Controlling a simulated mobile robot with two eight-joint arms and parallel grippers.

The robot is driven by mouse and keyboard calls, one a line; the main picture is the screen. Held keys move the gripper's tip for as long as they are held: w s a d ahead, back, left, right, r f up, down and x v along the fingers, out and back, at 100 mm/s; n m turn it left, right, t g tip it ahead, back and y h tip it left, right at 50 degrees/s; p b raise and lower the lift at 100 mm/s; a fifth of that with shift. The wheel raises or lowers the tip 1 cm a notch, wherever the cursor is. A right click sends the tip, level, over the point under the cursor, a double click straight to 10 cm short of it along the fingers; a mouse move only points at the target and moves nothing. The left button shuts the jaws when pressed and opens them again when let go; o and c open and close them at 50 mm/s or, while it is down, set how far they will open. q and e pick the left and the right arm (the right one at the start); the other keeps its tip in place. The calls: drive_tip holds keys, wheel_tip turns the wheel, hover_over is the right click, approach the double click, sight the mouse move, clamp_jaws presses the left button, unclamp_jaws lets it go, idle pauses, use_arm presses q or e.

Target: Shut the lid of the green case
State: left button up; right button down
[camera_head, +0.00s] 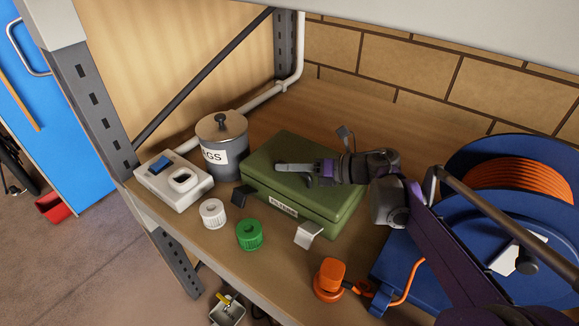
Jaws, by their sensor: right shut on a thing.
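The green case (335,226) stands on the wooden shelf, with a pale label on its front. Its lid (273,153) lies flat over the body and looks down; a small gap could not be told. My right gripper (295,174) reaches in from the right and lies low over the lid. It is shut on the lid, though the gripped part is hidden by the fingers. A dark latch-like flap (241,196) and a silver one (308,235) stick out at the front. My left gripper is not in view.
A lidded grey pot (222,146) and a white box with a blue switch (174,182) stand left. White (213,213) and green (249,235) caps and an orange plug (330,280) lie in front. A blue cable reel (470,205) fills the right.

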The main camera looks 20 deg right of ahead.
drive_tip(key=c, duration=1.1)
unclamp_jaws()
drive_tip(key=shift+f, duration=0.15)
wheel_tip(320, 180, up, 10)
drive_tip(key=shift+a+r+p, duration=0.1)
drive_tip(key=shift+p, duration=0.25)
drive_tip(key=shift+d, duration=0.25)
